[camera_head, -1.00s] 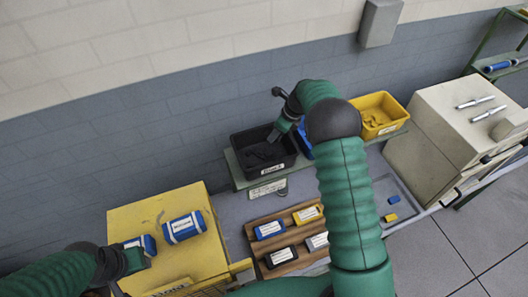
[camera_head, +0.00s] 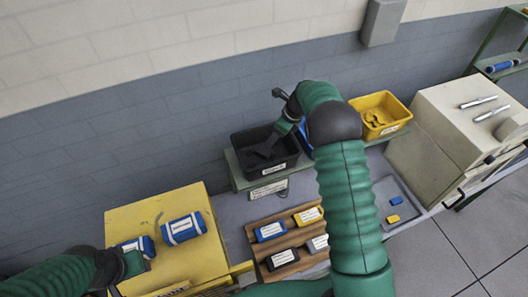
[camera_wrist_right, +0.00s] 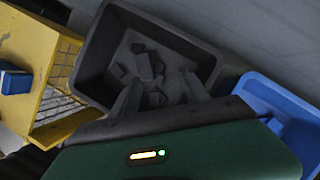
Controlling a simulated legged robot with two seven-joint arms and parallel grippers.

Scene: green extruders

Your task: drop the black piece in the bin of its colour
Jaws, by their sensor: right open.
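The black bin (camera_head: 240,164) stands on the green shelf against the wall, with a white label on its front. In the right wrist view the black bin (camera_wrist_right: 92,62) holds several loose dark pieces (camera_wrist_right: 150,70). My right gripper (camera_head: 266,148) points down over this bin, and its two dark fingers (camera_wrist_right: 160,92) are apart. I see no piece held between them; which of the dark pieces is the task's black piece I cannot tell.
A blue bin (camera_wrist_right: 275,105) is beside the black one, mostly behind my right arm in the head view. A yellow bin (camera_head: 400,108) stands further right. A wooden rack (camera_head: 258,245) holds several labelled blocks.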

